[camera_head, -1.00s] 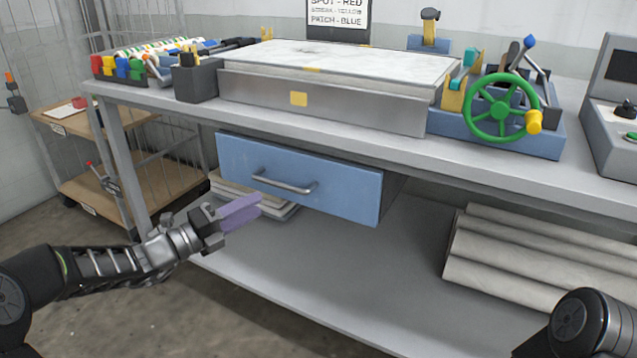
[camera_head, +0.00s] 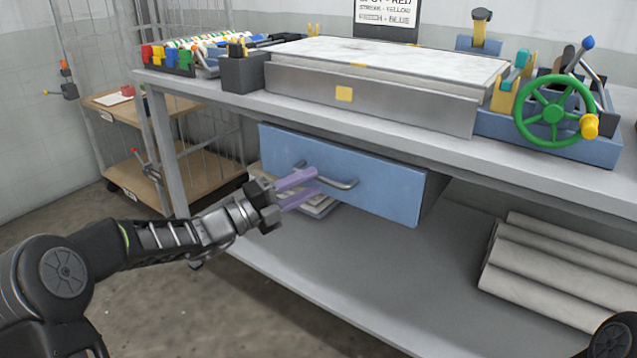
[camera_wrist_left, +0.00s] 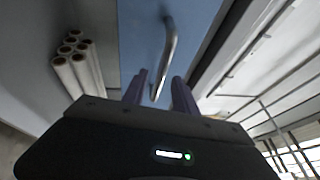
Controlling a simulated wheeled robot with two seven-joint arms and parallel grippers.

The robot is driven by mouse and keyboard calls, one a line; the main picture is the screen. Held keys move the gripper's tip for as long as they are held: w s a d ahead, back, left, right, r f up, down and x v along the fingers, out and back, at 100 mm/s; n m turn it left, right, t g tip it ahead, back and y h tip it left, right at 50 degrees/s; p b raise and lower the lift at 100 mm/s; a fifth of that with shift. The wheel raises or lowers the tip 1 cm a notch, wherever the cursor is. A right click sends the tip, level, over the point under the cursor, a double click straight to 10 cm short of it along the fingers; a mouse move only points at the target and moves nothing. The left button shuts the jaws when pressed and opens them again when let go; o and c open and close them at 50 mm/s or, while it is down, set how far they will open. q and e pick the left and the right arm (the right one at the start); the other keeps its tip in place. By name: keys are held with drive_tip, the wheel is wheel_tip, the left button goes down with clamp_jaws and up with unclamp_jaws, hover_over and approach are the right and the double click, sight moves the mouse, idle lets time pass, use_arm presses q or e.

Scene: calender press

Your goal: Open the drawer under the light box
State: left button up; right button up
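The light box (camera_head: 370,98), with a pale top and a yellow tag on its front, sits on the grey workbench. The blue drawer (camera_head: 385,190) hangs under the bench top below it and looks shut. Its grey bar handle (camera_head: 343,184) is partly hidden behind my left gripper's fingers. My left gripper (camera_head: 317,181) is open, with two purple fingers apart in front of the handle's left part. In the left wrist view, the handle (camera_wrist_left: 169,45) reaches down to between the fingertips (camera_wrist_left: 160,77); I cannot tell whether they touch. My right gripper is out of view.
A green hand wheel (camera_head: 553,113) stands on the bench at the right. Pale rolls (camera_head: 550,270) lie on the lower shelf (camera_head: 330,270) at the right. Flat stacked sheets (camera_head: 318,206) lie below the drawer. A wooden-shelved cart (camera_head: 150,185) stands at the left.

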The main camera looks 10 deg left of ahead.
sight(316, 180)
use_arm(q)
drive_tip(key=shift+b+x, duration=0.3)
drive_tip(key=shift+x, duration=1.3)
drive_tip(key=shift+c, duration=0.3)
clamp_jaws()
